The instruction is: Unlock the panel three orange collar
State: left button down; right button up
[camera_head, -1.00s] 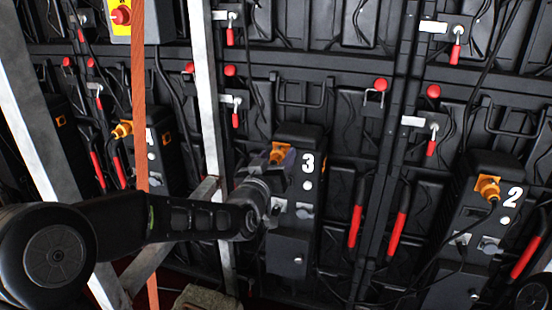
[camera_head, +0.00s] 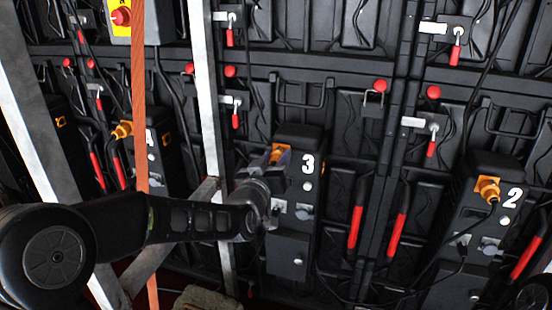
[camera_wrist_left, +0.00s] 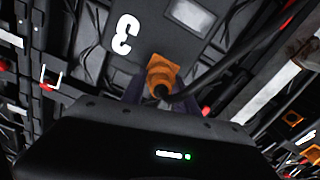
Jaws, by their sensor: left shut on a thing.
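Panel three is a black box (camera_head: 293,190) with a white 3, mounted on the video wall. Its orange collar (camera_head: 277,151) is at the box's upper left, partly hidden by my gripper. My left gripper (camera_head: 276,156) reaches it from the lower left, with its fingers on either side of the collar. In the left wrist view the orange collar (camera_wrist_left: 160,74) sits between the dark fingers, near the upside-down 3, with a black cable running from it. The left gripper is shut on the collar. My right gripper is in neither view.
Panel 2 (camera_head: 487,215) with its own orange connector (camera_head: 487,188) stands to the right, and another box with an orange connector (camera_head: 122,130) to the left. A white post (camera_head: 203,90) and an orange strap (camera_head: 139,90) stand near my left arm. Red-handled levers (camera_head: 356,226) flank panel three.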

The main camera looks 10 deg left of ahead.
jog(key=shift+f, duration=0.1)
pick_arm(q)
jog(key=shift+f+n+b, duration=0.2)
jog(key=shift+n+b, duration=0.6)
jog(key=shift+b, duration=0.35)
jog(key=n+b, duration=0.4)
jog(key=b, duration=0.1)
jog(key=shift+a+f+n, duration=0.1)
jog(key=shift+n, duration=0.2)
jog(key=shift+n+b, duration=1)
jog(key=shift+b, duration=0.1)
jog(key=shift+n+b, duration=0.35)
jog(key=shift+n, duration=0.15)
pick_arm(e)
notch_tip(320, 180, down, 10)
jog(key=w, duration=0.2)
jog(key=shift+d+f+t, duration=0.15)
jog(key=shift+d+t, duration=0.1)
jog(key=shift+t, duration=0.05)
pick_arm(q)
jog(key=shift+r, duration=0.2)
jog(key=c, duration=0.9)
grip_release()
